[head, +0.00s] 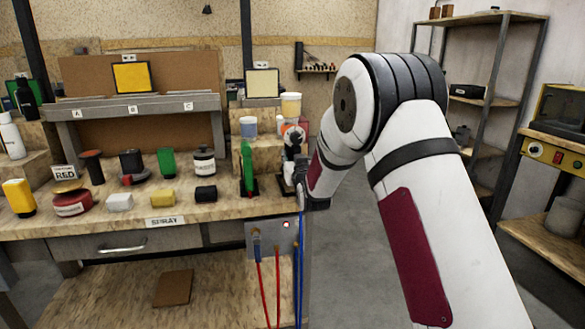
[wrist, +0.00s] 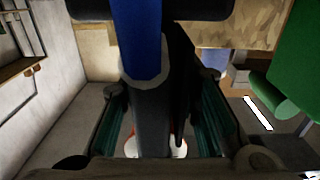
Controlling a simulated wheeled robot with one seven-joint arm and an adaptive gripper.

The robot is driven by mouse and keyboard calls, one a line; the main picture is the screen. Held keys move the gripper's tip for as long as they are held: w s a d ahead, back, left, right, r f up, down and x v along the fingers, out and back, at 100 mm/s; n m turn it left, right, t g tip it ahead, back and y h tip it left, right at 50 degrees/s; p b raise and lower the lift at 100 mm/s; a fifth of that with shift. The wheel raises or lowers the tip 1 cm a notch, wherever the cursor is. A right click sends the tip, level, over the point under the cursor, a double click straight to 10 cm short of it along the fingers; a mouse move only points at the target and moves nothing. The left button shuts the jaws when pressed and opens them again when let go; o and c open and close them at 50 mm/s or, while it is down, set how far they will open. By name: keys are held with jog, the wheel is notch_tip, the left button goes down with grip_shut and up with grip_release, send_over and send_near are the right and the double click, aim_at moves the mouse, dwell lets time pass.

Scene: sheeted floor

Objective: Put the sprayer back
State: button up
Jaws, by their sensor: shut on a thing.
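The sprayer (head: 294,137) shows in the head view at the bench's right end, with a pale and orange top and a dark body. My gripper (head: 303,180) is at this end of the bench, partly hidden by my own arm. In the wrist view my gripper (wrist: 165,118) is shut on the sprayer's dark grey handle (wrist: 150,108), with a teal-padded finger on each side. A thick blue hose (wrist: 138,40) joins the handle. It also hangs below my gripper in the head view (head: 299,250). Whether the sprayer touches the bench is hidden.
A green bottle-like thing (head: 247,165) stands on a dark base left of the sprayer. Several cans, blocks and bottles cover the bench (head: 130,213), which bears a SPRAY label (head: 165,221). A grey panel (head: 262,232) with red hoses is below. Metal shelves (head: 490,70) stand at right.

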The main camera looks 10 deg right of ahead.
jog(key=shift+f, duration=1.1)
jog(key=o, duration=0.3)
jog(key=shift+f+b, duration=0.3)
jog(key=shift+b, duration=0.05)
jog(key=o, duration=0.4)
jog(key=shift+o, duration=0.2)
jog(key=shift+r, duration=0.1)
jog(key=shift+r, duration=0.15)
jog(key=s+p, duration=0.1)
jog(key=s, duration=1.1)
jog(key=shift+s+a, duration=0.1)
